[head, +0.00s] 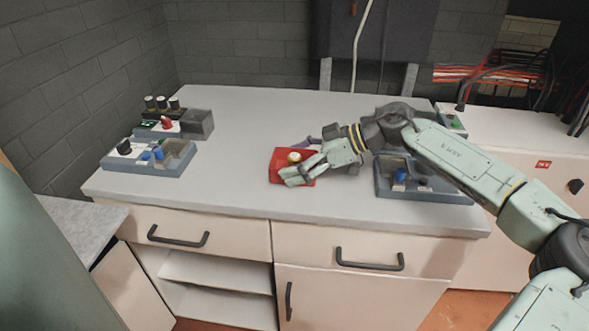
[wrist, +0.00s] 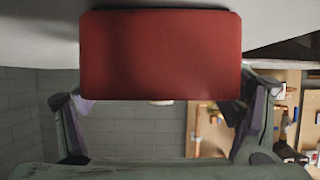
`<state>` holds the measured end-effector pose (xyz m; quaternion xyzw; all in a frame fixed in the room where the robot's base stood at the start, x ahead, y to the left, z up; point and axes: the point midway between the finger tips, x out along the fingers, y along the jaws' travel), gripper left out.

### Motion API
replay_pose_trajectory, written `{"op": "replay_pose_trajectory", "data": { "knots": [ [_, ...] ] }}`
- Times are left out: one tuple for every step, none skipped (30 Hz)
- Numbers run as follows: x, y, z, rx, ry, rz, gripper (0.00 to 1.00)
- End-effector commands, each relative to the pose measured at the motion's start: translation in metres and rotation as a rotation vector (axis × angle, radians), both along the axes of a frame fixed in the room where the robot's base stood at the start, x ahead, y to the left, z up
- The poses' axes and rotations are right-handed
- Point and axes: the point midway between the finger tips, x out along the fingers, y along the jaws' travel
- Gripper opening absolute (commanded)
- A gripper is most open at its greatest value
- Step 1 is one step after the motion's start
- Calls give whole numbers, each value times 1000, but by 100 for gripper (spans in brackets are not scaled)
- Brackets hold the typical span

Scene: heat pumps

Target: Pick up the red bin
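The red bin (head: 279,163) sits on the light grey countertop, near its middle, in the head view. A small round pale item shows at the bin. My gripper (head: 296,160) reaches in from the right, low over the counter, with one finger at the bin's front side and one towards its back. In the wrist view the red bin (wrist: 160,55) fills the upper middle. The fingers of my gripper (wrist: 160,104) are spread wide, one near each lower corner of the bin. I cannot tell whether they touch it. The bin's inside is mostly hidden.
A grey tray with blue and black parts (head: 400,188) stands right of the bin, beneath my arm. Another grey tray (head: 150,160) and a dark grey box (head: 197,124) stand at the left. The counter (head: 235,170) between them and the bin is clear.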

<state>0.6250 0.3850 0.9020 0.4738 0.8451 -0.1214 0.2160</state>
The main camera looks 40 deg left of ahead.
Motion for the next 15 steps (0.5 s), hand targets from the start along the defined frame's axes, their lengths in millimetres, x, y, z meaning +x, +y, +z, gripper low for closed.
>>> {"op": "replay_pose_trajectory", "data": {
  "knots": [
    [0,0,0,0,0,0,78],
    [0,0,0,0,0,0,76],
    [0,0,0,0,0,0,74],
    [0,0,0,0,0,0,72],
    [0,0,0,0,0,0,70],
    [0,0,0,0,0,0,67],
    [0,0,0,0,0,0,65],
    [0,0,0,0,0,0,63],
    [0,0,0,0,0,0,60],
    [0,0,0,0,0,0,58],
    [0,0,0,0,0,0,56],
    [0,0,0,0,0,0,54],
    [0,0,0,0,0,0,52],
    [0,0,0,0,0,1,50],
    [0,0,0,0,0,1,47]
  ]
}}
